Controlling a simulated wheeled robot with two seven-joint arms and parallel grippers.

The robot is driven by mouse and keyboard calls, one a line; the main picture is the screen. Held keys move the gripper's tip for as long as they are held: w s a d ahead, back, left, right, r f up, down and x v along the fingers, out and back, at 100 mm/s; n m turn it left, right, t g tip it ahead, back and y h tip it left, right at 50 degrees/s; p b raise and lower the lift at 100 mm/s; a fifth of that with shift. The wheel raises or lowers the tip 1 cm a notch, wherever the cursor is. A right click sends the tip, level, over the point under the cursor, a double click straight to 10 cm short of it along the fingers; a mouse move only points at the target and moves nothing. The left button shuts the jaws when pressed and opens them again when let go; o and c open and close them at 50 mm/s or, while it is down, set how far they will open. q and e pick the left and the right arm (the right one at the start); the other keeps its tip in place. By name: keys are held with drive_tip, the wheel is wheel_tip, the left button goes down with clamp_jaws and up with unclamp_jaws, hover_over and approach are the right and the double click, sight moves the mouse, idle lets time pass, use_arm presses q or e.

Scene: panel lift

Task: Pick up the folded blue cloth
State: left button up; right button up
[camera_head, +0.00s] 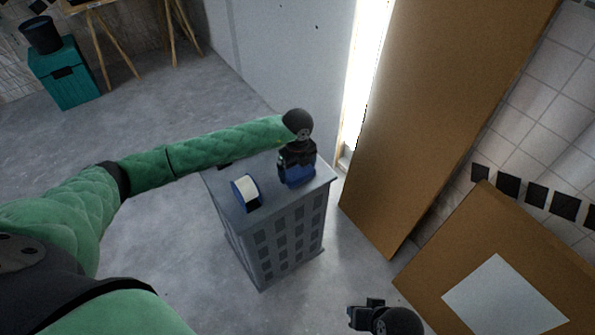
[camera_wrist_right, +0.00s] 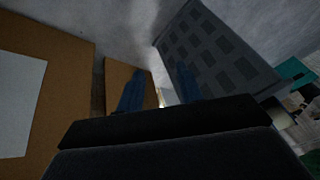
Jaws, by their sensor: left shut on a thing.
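The folded blue cloth (camera_head: 301,181) lies at the right rear of the grey crate-like stand's top (camera_head: 226,183) in the head view. My left gripper (camera_head: 297,172) reaches down onto it from above and is shut on it. The gripper hides part of the cloth, and I cannot tell whether the cloth is clear of the top. My right gripper (camera_head: 362,316) is low at the bottom of the head view, away from the stand. In the right wrist view its two blue fingers (camera_wrist_right: 159,92) stand apart with nothing between them.
A blue-and-white roll (camera_head: 246,190) stands on the stand left of the cloth. A tall brown panel (camera_head: 440,115) leans right of the stand. Another brown board with a pale sheet (camera_head: 492,300) is at lower right. A teal box (camera_head: 66,80) stands far left. The floor between is clear.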

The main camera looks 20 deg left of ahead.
sight(300, 172)
use_arm(q)
drive_tip(key=r, duration=0.2)
drive_tip(key=d+r+b, duration=0.1)
drive_tip(key=r, duration=0.1)
drive_tip(key=shift+s, duration=0.1)
drive_tip(key=s+d+r+b, duration=0.1)
drive_tip(key=s+d+r, duration=0.2)
drive_tip(key=d+r, duration=0.3)
drive_tip(key=d, duration=0.4)
drive_tip(key=shift+s+r+b, duration=0.25)
drive_tip(key=shift+s+b, duration=0.05)
use_arm(e)
wheel_tip(300, 172, down, 9)
drive_tip(key=w+a+t, duration=0.1)
drive_tip(key=a, duration=0.1)
drive_tip(key=shift+w+y, duration=0.3)
use_arm(q)
drive_tip(key=o, duration=0.3)
drive_tip(key=shift+c, duration=0.9)
use_arm(e)
drive_tip(key=shift+r, duration=0.1)
